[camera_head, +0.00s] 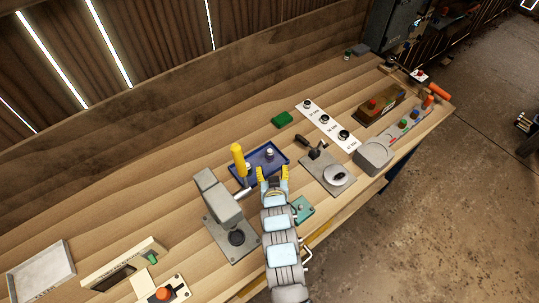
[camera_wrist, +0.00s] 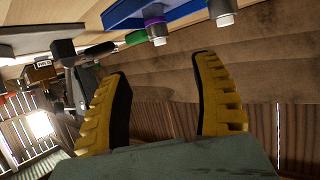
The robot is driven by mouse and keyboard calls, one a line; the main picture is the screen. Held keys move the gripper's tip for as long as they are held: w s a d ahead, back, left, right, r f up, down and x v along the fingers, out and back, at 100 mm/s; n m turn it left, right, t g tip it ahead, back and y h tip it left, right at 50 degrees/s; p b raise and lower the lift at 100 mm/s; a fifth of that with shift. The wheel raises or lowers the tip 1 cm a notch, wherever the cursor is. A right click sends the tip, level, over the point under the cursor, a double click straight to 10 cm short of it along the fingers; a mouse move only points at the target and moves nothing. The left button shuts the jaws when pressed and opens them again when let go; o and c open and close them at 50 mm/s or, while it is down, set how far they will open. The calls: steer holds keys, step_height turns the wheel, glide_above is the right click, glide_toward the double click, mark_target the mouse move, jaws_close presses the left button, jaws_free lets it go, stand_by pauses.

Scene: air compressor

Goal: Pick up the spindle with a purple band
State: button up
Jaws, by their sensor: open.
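My gripper (camera_head: 272,173) is open and empty, with its yellow fingers at the near edge of the blue tray (camera_head: 281,162). The tray also shows at the top of the wrist view (camera_wrist: 188,17), where the picture is upside down. A short metal spindle with a purple band (camera_wrist: 155,27) stands at the tray, beyond the fingertips (camera_wrist: 160,68) and apart from them. A second metal spindle (camera_wrist: 222,11) is to its right, cut by the top edge; its band colour is unclear. In the head view one small metal piece (camera_head: 269,154) shows in the tray; its band is not readable.
A yellow cylinder (camera_head: 238,159) stands at the tray's left, beside a grey press-like fixture (camera_head: 221,203).

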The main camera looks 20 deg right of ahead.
mark_target(270, 156)
steer(key=shift+p+x, duration=0.45)
steer(key=shift+x, duration=2.65)
steer(key=shift+w+d+f, duration=0.1)
steer(key=shift+w+f, duration=0.2)
steer(key=shift+w, duration=0.25)
steer(key=shift+w, duration=0.1)
steer(key=shift+w+d+f+p, duration=0.15)
steer(key=shift+w+f+p, duration=0.15)
steer(key=shift+w, duration=0.15)
steer(key=shift+w+d+f, duration=0.25)
steer(key=shift+w+f, duration=0.25)
steer(key=shift+f, duration=0.1)
steer(key=shift+p+x, duration=0.4)
steer(key=shift+x, duration=0.75)
steer(key=shift+c, duration=0.4)
jaws_close()
